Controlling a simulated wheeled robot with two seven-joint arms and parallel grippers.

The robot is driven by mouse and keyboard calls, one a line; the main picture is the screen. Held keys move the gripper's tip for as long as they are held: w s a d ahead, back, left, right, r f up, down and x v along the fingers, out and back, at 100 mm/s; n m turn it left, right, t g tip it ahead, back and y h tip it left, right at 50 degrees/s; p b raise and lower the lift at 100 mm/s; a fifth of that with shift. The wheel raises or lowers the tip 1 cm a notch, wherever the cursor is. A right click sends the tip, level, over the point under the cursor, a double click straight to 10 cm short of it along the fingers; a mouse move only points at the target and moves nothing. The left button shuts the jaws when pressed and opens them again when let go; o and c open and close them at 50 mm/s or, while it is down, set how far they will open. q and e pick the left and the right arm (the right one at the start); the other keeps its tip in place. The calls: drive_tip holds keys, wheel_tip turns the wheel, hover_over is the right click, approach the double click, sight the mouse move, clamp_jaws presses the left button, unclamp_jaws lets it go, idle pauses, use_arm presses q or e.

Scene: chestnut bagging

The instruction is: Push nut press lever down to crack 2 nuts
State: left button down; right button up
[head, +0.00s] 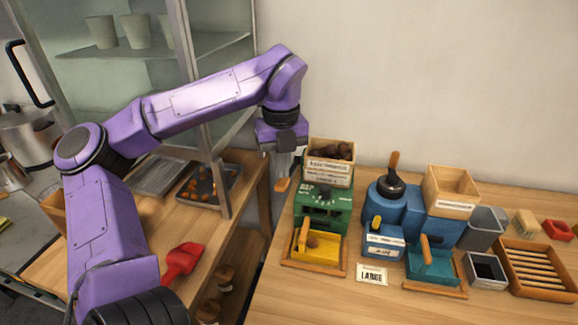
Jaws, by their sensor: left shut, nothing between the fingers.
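My left gripper (284,168) points down beside the upper left of the green machine (322,207), its fingers shut with nothing between them. A small orange handle-like end (282,185) shows just below the fingertips; whether they touch it, I cannot tell. The green machine carries a wooden hopper (330,171) of brown nuts (331,151). To the right stands a blue machine (388,212) with a wooden-handled black top (391,183). Which part is the press lever is unclear. My right gripper is out of view.
A "LARGE" card (372,275) lies between the machines. A teal tray (432,265), an empty wooden hopper (451,190), grey bins (484,229) and a slatted wooden tray (541,268) fill the right. A red scoop (181,262) lies on the left counter. The front table is clear.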

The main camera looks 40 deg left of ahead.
sight(282, 182)
use_arm(q)
drive_tip(key=shift+w, duration=0.1)
drive_tip(key=shift+f, duration=0.1)
drive_tip(key=shift+f+b, duration=1)
drive_tip(key=shift+f, duration=0.15)
drive_tip(key=shift+f+b, duration=1.05)
